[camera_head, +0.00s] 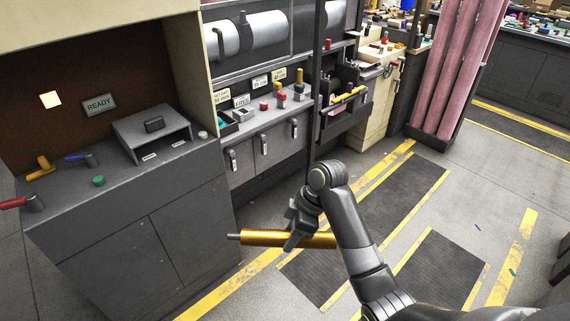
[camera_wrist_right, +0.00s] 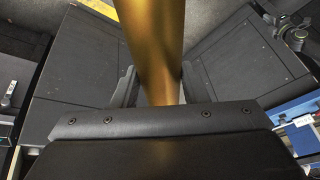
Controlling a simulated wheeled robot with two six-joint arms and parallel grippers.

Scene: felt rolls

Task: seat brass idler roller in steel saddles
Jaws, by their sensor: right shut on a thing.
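The brass idler roller (camera_head: 262,238) is a long golden cylinder with a thin grey shaft end at its left. My right gripper (camera_head: 297,236) is shut around it and holds it roughly level above the floor, in front of the grey cabinets. In the right wrist view the roller (camera_wrist_right: 154,40) runs up from between the two dark fingers (camera_wrist_right: 155,88). The right part of the roller is hidden behind my right arm in the head view. My left gripper does not show in the head view. I cannot pick out the steel saddles for certain.
A grey cabinet (camera_head: 140,240) with hand tools and a grey stand (camera_head: 150,125) is at left. A bench (camera_head: 262,125) with small parts stands under a white roll (camera_head: 262,27). Pink rolls (camera_head: 455,70) stand upright at back right. Dark mats (camera_head: 440,270) lie on open floor.

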